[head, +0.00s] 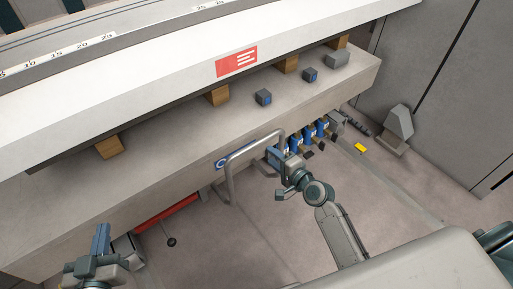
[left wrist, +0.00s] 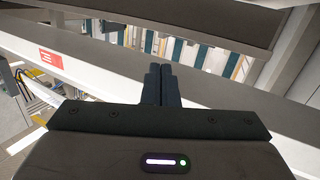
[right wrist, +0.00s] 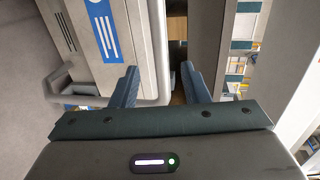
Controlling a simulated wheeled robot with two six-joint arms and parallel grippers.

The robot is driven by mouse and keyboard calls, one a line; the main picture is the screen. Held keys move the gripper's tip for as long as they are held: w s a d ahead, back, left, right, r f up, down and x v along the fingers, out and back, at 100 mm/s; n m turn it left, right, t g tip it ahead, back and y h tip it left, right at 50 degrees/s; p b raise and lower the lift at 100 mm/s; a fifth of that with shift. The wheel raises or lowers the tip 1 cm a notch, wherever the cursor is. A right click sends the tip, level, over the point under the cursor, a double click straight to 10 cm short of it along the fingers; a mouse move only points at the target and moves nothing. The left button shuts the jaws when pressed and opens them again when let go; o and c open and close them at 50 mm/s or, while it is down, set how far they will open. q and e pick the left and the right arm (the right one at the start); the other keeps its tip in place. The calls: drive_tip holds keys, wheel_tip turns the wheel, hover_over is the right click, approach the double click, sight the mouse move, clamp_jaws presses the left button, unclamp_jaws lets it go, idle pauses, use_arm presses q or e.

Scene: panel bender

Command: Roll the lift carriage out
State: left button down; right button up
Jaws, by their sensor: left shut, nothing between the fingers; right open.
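The lift carriage shows under the machine's beam, mostly hidden in the head view; its grey tubular handle (head: 231,185) sticks out in front beside a blue label. In the right wrist view the carriage's grey body (right wrist: 82,45) carries blue and white labels, and its handle (right wrist: 158,50) runs down to a bend between my fingertips in the picture. My right gripper (head: 280,157) is open at the handle's right side; it also shows in the right wrist view (right wrist: 160,78). I cannot tell contact. My left gripper (head: 102,236) is shut and empty, in front of the beam at lower left.
The long pale beam (head: 190,155) with wooden blocks and small dark blocks crosses the view. Several blue devices (head: 308,135) stand right of the handle. A red bar (head: 165,212) lies low at left. A grey cabinet (head: 430,80) stands at right. Floor in front is mostly clear.

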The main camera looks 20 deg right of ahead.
sight(258, 144)
drive_tip(key=b+x, duration=0.1)
drive_tip(key=x, duration=0.7)
drive_tip(key=shift+w+a+f, duration=0.1)
drive_tip(key=shift+w+f, duration=0.05)
drive_tip(key=shift+w, duration=0.15)
drive_tip(key=shift+w+a, duration=0.15)
drive_tip(key=shift+w, duration=0.25)
use_arm(q)
wheel_tip(258, 144, up, 8)
drive_tip(key=w+t, duration=0.1)
drive_tip(key=t, duration=0.4)
drive_tip(key=shift+w+a+m, duration=0.15)
drive_tip(key=shift+a+m, duration=0.1)
drive_tip(key=shift+m, duration=0.05)
drive_tip(key=shift+r, duration=0.1)
use_arm(e)
clamp_jaws()
